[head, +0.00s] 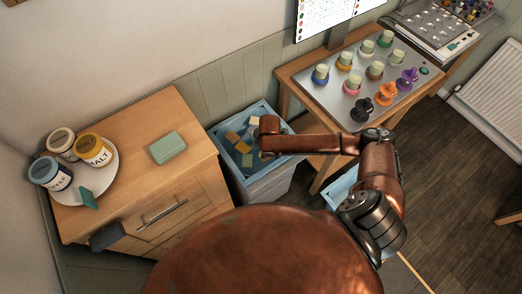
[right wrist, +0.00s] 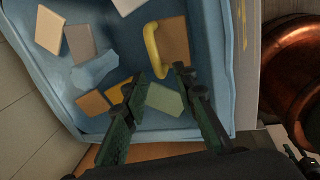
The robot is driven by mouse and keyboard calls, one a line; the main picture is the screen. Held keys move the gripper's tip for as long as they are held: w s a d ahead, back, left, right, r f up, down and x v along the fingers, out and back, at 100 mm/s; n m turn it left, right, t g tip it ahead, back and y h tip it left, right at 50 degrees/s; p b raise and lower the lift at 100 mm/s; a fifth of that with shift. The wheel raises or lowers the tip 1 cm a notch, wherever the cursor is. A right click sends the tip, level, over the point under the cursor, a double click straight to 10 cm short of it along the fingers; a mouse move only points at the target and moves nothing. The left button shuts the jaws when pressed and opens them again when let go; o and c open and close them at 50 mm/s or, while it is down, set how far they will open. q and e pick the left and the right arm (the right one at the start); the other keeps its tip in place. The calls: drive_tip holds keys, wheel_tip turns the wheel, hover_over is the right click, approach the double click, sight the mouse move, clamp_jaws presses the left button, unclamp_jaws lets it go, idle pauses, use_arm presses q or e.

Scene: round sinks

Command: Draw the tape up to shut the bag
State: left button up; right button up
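The bag is a light blue liner (head: 225,128) in a grey bin (head: 265,187) between the cabinet and the table. It fills much of the right wrist view (right wrist: 232,75). A yellow tape loop (right wrist: 152,50) stands up inside it, just beyond my fingertips. The loop is near the fingers, not clasped. In the head view my right arm's end hides the gripper and part of the bag's mouth. My left gripper is not seen.
Flat brown, tan, grey and green pieces (right wrist: 93,102) lie in the bag. A wooden cabinet (head: 130,120) with tins on a round tray (head: 103,182) and a green box (head: 167,148) stands left. A table with a metal board (head: 335,95) of cups stands right.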

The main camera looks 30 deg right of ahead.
drive_tip(key=shift+c, duration=0.3)
clamp_jaws()
idle(0.5)
